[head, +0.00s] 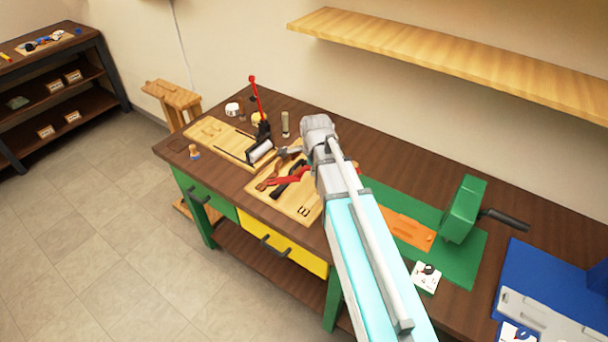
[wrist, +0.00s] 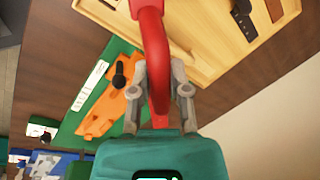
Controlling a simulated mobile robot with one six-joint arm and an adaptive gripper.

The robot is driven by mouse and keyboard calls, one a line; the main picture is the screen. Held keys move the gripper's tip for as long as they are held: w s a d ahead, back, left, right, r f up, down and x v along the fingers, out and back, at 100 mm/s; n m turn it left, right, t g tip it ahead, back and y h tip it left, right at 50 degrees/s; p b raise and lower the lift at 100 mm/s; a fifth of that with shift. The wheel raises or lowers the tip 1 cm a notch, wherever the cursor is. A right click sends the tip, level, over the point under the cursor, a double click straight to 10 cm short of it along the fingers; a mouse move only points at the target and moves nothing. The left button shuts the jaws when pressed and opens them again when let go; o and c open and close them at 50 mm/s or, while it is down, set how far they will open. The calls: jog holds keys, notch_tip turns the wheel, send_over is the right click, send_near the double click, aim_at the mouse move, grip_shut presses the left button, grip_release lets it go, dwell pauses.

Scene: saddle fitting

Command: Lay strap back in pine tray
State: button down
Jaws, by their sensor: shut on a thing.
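My gripper (wrist: 159,84) is shut on the red strap (wrist: 148,28), which runs up between the grey fingers and bends in a curve in the wrist view. In the head view the red strap (head: 288,178) shows left of my arm, over the tray area, and a bit shows right of it. My arm hides its middle and my gripper there. The pine tray (head: 297,211) lies on the bench with dark and brown tools on it. Its pale wood (wrist: 205,62) also shows in the wrist view. I cannot tell whether the strap touches the tray.
Another pale board (head: 208,135) lies to the left, near an upright red lever (head: 257,98). A green mat (head: 470,256) with an orange piece (head: 408,232) and a green device (head: 464,208) is to the right. A wooden shelf (head: 450,60) hangs above the bench.

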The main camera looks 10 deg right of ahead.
dwell(0.4)
jog(key=s+a+n, duration=0.1)
jog(key=n, duration=0.2)
jog(key=a+n+y, duration=0.1)
jog(key=a+n, duration=0.1)
jog(key=n, duration=0.1)
jog(key=s+a+n, duration=0.1)
jog(key=a+n, duration=0.1)
jog(key=n, duration=0.1)
jog(key=shift+s+r+g+y, duration=0.25)
jog(key=shift+s+g+y, duration=0.05)
jog(key=shift+s, duration=0.05)
jog(key=shift+w+d, duration=0.1)
jog(key=w+d+f+b, duration=0.2)
jog(key=w+f+b, duration=0.1)
jog(key=w, duration=0.1)
jog(key=w+d+f+b, duration=0.1)
jog(key=w+f+b, duration=0.1)
jog(key=w+f, duration=0.1)
jog(key=w+d+f+b, duration=0.2)
jog(key=w+f+b, duration=0.1)
jog(key=w, duration=0.1)
jog(key=shift+w+d+b, duration=0.3)
jog(key=shift+w, duration=0.05)
